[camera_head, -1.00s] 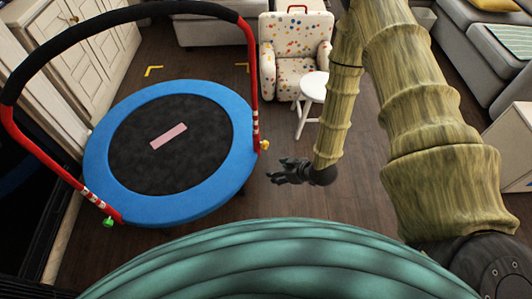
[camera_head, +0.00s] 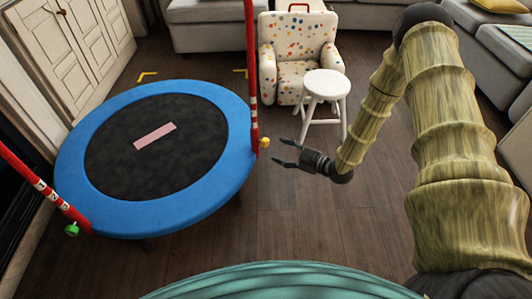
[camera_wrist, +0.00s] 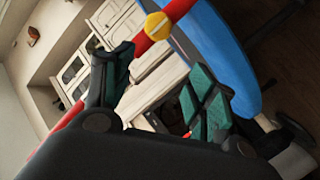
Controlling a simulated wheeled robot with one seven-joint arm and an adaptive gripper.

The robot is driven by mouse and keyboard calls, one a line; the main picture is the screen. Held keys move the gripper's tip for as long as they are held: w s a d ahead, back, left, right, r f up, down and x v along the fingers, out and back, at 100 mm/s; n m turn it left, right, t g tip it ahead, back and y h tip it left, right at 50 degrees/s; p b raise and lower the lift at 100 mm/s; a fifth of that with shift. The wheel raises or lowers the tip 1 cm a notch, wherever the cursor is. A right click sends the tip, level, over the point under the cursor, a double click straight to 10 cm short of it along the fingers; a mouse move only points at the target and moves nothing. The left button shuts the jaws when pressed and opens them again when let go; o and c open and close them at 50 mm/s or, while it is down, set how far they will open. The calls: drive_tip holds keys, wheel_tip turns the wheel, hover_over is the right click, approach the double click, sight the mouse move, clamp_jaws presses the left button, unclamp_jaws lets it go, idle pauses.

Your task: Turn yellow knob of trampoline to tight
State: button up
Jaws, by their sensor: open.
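The yellow knob (camera_head: 265,142) sits on the outer side of the trampoline's right red handle post (camera_head: 252,95), near the blue rim. In the wrist view the yellow knob (camera_wrist: 157,26) shows a slot across its face, on the red tube. The trampoline (camera_head: 212,200) has a blue rim and a dark mat with a pink strip. My gripper (camera_head: 286,154) is open and empty, just right of the knob and apart from it, fingers pointing left. In the wrist view my gripper (camera_wrist: 160,85) shows its two fingers spread, with the knob beyond and above them.
A green knob (camera_head: 71,230) is on the left red post. A white stool (camera_head: 325,85) and a dotted armchair (camera_head: 292,40) stand behind my gripper. Grey sofas line the back. The wooden floor (camera_head: 290,220) in front of the gripper is clear.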

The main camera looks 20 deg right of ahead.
sight(268, 144)
drive_tip(key=w+d+f+n+y+b, duration=0.2)
drive_tip(key=d+f+n+b, duration=0.15)
drive_tip(key=b, duration=0.25)
drive_tip(key=shift+t, duration=0.4)
drive_tip(key=b+x, duration=0.4)
drive_tip(key=x, duration=0.5)
drive_tip(key=shift+s+a+f, duration=0.1)
drive_tip(key=shift+a+f, duration=0.05)
drive_tip(key=shift+a, duration=0.1)
drive_tip(key=shift+b+x, duration=0.3)
drive_tip(key=shift+x, duration=0.45)
drive_tip(key=c, duration=1)
